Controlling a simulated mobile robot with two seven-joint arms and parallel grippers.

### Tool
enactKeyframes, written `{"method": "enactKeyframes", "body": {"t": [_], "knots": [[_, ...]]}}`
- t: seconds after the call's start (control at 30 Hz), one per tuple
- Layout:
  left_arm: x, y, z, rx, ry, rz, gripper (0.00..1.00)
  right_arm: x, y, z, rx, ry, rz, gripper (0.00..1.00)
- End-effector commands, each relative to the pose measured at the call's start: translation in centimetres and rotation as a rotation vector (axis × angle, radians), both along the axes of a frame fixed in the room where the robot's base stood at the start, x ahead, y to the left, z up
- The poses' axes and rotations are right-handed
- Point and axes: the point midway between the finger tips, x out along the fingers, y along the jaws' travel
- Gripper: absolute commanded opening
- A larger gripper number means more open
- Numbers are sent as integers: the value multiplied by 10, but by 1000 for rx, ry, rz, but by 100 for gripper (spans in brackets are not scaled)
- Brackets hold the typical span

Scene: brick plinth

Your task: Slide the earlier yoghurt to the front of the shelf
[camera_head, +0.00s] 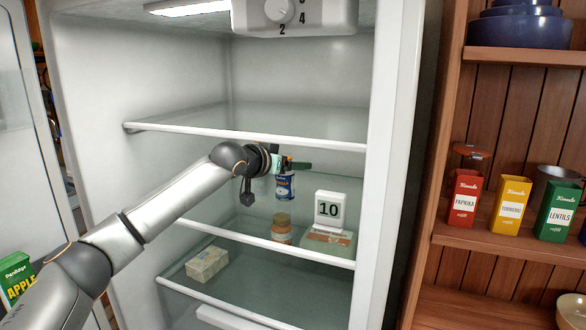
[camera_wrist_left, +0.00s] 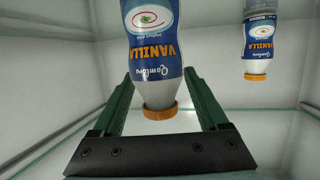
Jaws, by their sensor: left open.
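Two yoghurt bottles with blue vanilla labels show upside down in the left wrist view. The nearer yoghurt (camera_wrist_left: 153,45) has an orange cap and lies between the two green fingers of my left gripper (camera_wrist_left: 159,78). The gripper is open, with a finger on either side of the bottle. In the head view, my left gripper (camera_head: 288,164) is inside the fridge, at the top of a blue-labelled bottle (camera_head: 286,187). I cannot read a date on either bottle. My right gripper is not in view.
A pale packet (camera_head: 206,263) lies on the shelf below. The upper shelf (camera_head: 250,134) is clear.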

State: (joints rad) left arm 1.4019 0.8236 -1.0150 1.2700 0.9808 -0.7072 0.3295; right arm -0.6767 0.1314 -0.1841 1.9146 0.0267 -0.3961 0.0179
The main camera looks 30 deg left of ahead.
Motion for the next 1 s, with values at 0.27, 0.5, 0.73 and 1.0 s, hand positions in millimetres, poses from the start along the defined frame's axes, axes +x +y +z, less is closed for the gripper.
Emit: {"method": "enactKeyframes", "body": {"t": [0.27,0.5,0.73,1.0], "knots": [[-1,1,-1,-1,1,1,77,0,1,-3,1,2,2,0],[0,1,-1,-1,0,1,65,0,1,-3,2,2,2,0],[0,1,-1,-1,0,1,39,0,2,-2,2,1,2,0],[0,0,-1,-1,1,1,9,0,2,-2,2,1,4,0]]}}
